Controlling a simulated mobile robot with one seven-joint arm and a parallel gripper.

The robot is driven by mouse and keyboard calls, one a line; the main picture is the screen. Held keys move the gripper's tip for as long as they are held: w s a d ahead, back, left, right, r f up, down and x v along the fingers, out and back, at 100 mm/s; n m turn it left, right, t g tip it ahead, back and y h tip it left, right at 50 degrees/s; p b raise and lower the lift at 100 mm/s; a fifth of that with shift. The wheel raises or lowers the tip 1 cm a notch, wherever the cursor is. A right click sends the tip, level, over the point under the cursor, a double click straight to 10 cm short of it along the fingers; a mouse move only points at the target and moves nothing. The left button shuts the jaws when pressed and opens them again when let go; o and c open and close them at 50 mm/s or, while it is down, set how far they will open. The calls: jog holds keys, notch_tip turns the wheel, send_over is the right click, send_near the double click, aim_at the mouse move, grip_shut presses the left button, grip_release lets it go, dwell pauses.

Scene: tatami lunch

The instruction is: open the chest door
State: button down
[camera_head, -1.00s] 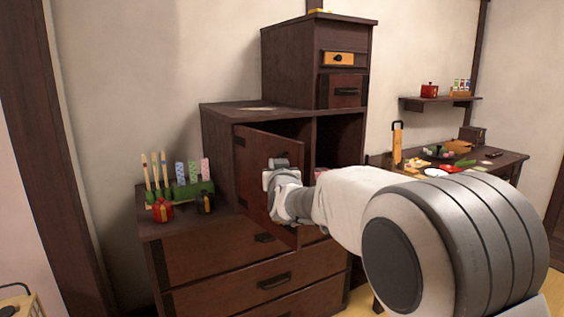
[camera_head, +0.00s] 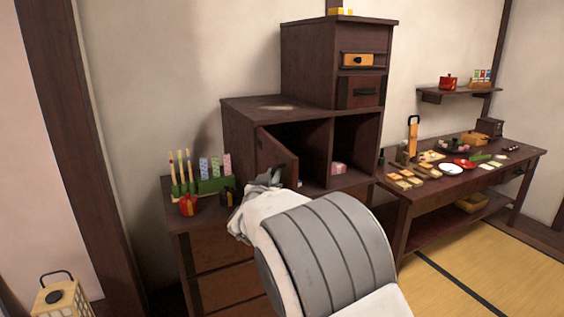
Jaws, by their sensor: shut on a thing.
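The dark wooden chest (camera_head: 236,119) stands against the wall. Its door (camera_head: 276,152) is hinged at the left and swung well out. The dark left compartment (camera_head: 312,140) is open to view behind it. My gripper (camera_head: 270,178) is at the outer face of the door, low down, and is shut on the door's handle. My wrist and arm hide the handle, the fingertips and the door's lower part.
Right of the door is an open compartment with a pink-and-white item (camera_head: 339,168). A green stand (camera_head: 214,185) with colored pieces and a red pot (camera_head: 189,205) sit left of the door. A low table (camera_head: 400,201) with food stands at right. Tatami floor (camera_head: 470,270) is clear.

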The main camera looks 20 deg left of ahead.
jog(key=shift+s+a+r+m+h+p, duration=0.1)
jog(key=shift+s+a+m+h+p, duration=0.2)
jog(key=shift+s+a+h+p, duration=0.5)
jog(key=shift+w+a+m+h+p, duration=0.1)
jog(key=shift+a+m+p, duration=0.25)
jog(key=shift+p, duration=0.8)
jog(key=c, duration=1.2)
grip_release()
jog(key=shift+s, duration=0.1)
jog(key=s, duration=0.5)
jog(key=s+d, duration=0.1)
jog(key=s, duration=0.5)
jog(key=s+d, duration=0.1)
jog(key=s, duration=0.5)
jog(key=shift+s+d, duration=0.1)
